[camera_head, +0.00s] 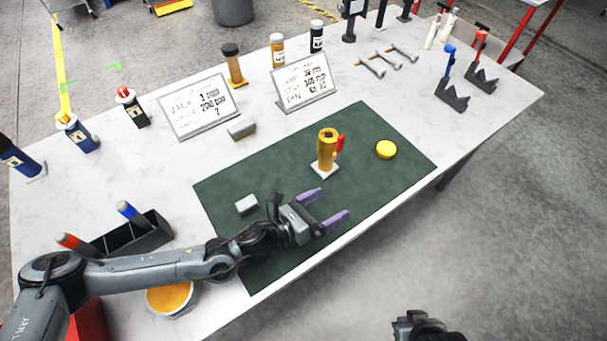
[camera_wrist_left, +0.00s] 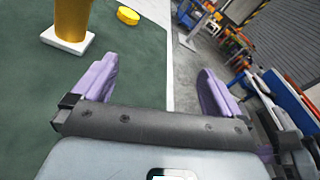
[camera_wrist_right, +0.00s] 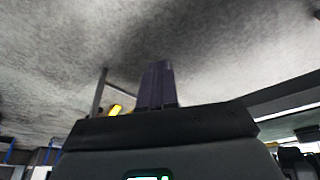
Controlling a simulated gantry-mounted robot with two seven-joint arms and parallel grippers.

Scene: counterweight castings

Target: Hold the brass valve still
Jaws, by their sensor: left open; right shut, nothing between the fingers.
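The brass valve (camera_head: 327,148) stands upright on a white square base on the dark green mat (camera_head: 222,195). It has a red handle (camera_head: 340,144) on its right side. In the left wrist view the valve's lower part (camera_wrist_left: 72,18) shows at the upper left; its top is cut off. My left gripper (camera_head: 330,208) is open and empty, over the mat's front edge, short of the valve and apart from it. My right gripper (camera_wrist_right: 157,85) is shut and empty, away from the table; only its dark wrist part shows at the bottom of the head view.
A yellow round cap (camera_head: 386,149) lies right of the valve. Two white sign cards (camera_head: 198,106) (camera_head: 304,82) stand behind. A dark tray (camera_head: 136,238) and an orange-filled bowl (camera_head: 170,298) are near my left arm.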

